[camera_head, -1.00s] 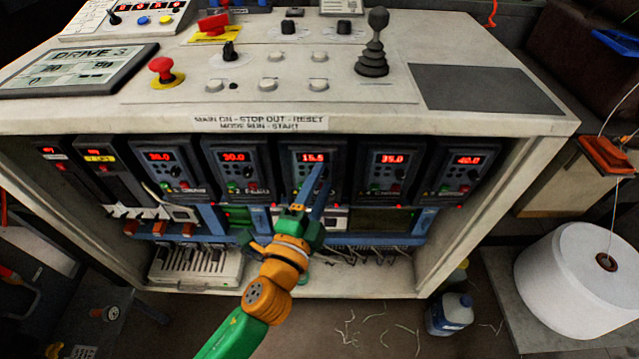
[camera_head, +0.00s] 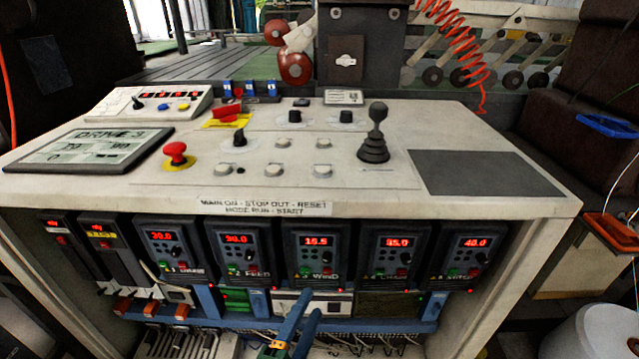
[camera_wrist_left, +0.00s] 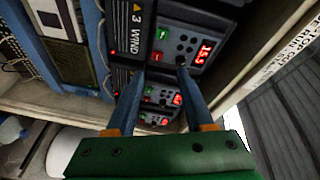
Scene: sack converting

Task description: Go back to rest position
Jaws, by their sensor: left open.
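My left gripper (camera_head: 308,302) shows at the bottom middle of the head view, its two blue fingers pointing up and apart. It is open with nothing between the fingers. It appears below the WIND drive unit (camera_head: 317,255), whose red display reads 15.5. In the left wrist view, the open fingers (camera_wrist_left: 160,78) frame the drive units, with the WIND unit (camera_wrist_left: 170,40) near the tips. The fingers look clear of the unit, though the exact gap is hard to judge. My right gripper is not in view.
The console top (camera_head: 290,180) carries a red stop button (camera_head: 176,153), a black joystick (camera_head: 374,140) and several knobs. Its front edge overhangs the row of drives. A white spool (camera_head: 600,335) stands at the lower right. Behind are rollers and a red coiled cable (camera_head: 455,30).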

